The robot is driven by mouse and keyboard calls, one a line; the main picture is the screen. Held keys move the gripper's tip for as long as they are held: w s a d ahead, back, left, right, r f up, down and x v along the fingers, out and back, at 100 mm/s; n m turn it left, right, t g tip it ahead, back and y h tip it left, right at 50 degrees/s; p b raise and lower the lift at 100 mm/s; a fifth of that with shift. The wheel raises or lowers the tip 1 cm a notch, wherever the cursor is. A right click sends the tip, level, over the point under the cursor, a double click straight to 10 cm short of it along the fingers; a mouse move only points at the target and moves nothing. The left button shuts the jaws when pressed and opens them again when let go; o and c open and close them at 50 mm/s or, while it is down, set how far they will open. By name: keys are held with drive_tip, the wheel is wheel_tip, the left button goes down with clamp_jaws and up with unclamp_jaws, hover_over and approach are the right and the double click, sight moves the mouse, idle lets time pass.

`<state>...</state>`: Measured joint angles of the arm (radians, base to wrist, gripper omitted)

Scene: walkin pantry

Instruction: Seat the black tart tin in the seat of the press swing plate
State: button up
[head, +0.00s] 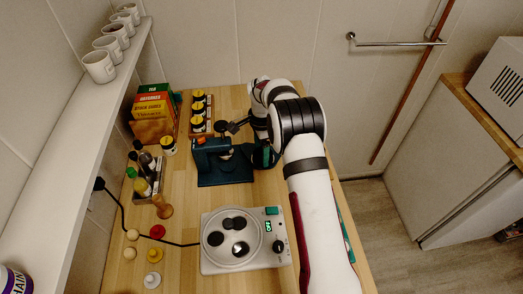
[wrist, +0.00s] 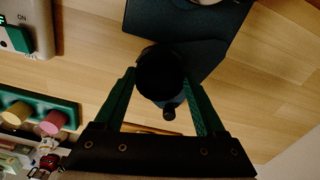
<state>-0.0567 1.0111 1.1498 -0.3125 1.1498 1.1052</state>
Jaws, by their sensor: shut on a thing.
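The black tart tin (wrist: 160,72) is a dark round shape between the two green fingers of my gripper (wrist: 160,88) in the wrist view. The fingers are shut on it from both sides. The dark blue press (head: 222,165) stands on the wooden table in the head view, and my gripper (head: 265,155) is at its right side. Part of the press base (wrist: 190,28) shows beyond the tin in the wrist view. A small dark knob (wrist: 168,113) shows between the fingers. I cannot make out the swing plate's seat or any contact with the tin.
A white device (head: 210,263) with a round plate stands in front of the press. A jar rack (head: 203,101), boxes (head: 154,115) and a bottle crate (head: 148,190) stand behind and left. A green tray (wrist: 68,106) with coloured cylinders lies at my side.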

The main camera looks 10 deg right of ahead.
drive_tip(key=shift+f, duration=0.6)
idle(0.3)
drive_tip(key=o, duration=1.3)
drive_tip(key=shift+r, duration=3.55)
drive_tip(key=shift+r, duration=0.1)
